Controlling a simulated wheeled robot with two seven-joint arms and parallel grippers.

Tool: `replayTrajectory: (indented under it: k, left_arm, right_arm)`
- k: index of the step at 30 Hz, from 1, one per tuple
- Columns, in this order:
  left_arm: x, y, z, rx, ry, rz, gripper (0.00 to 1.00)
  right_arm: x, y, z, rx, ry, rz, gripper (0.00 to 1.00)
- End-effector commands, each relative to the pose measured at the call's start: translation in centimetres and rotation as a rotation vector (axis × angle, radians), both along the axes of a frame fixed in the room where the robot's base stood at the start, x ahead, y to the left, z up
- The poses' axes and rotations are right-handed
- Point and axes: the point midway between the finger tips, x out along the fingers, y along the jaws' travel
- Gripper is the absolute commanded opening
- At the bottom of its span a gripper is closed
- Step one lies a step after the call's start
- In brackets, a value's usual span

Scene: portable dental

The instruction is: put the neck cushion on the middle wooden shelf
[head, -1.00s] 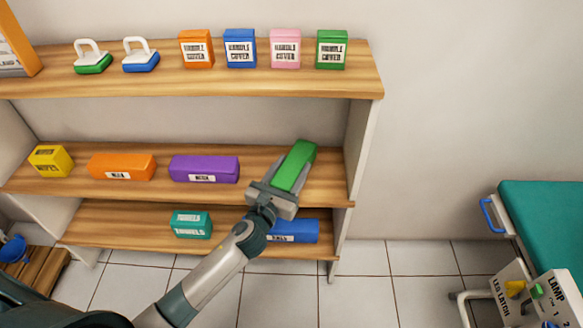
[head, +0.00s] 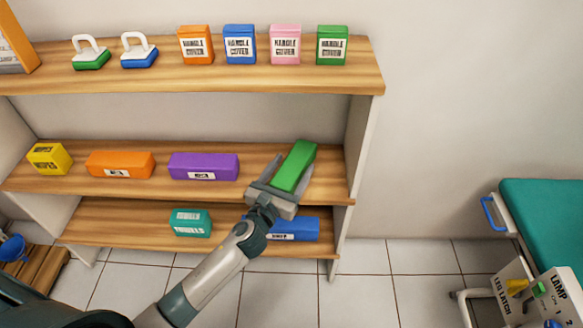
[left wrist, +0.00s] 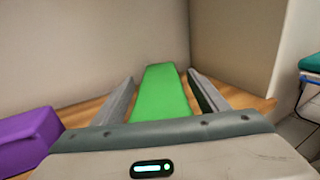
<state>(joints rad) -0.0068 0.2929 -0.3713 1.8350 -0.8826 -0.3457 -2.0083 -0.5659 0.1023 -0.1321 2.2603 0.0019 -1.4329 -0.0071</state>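The neck cushion, which I take to be the long green block (head: 297,164), lies on the right end of the middle wooden shelf (head: 140,188). It also shows in the left wrist view (left wrist: 162,92), running away from me between the fingers. My left gripper (head: 293,165) is open around the cushion's near part, one finger on each side. In the left wrist view (left wrist: 163,90) there is a gap between each finger and the cushion. The cushion's near end is hidden by the gripper body. My right gripper is not in view.
On the middle shelf stand a purple block (head: 204,166), an orange block (head: 121,164) and a yellow box (head: 49,158). The top shelf (head: 200,80) is above, with several boxes. A right side panel (head: 358,150) is near the cushion. The lower shelf holds a teal box (head: 190,223) and a blue block (head: 296,229).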

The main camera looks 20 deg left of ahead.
Motion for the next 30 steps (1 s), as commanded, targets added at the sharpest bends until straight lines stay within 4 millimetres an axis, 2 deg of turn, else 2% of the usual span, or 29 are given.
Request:
replayTrajectory:
  k: [14, 19, 21, 30]
  left_arm:
    - [0.0, 0.0, 0.0, 0.000, 0.001, 0.000, 0.73]
    - [0.0, 0.0, 0.0, 0.000, 0.000, 0.000, 0.73]
    - [-1.2, 0.1, -0.1, -0.001, 0.002, -0.001, 0.73]
    - [-6.6, 0.7, -0.1, 0.000, 0.002, -0.001, 0.73]
  right_arm:
    - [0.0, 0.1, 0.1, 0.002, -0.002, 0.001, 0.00]
    - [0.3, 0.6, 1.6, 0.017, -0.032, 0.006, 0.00]
    - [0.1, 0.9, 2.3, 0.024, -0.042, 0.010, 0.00]
    - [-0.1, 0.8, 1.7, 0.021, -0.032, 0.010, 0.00]
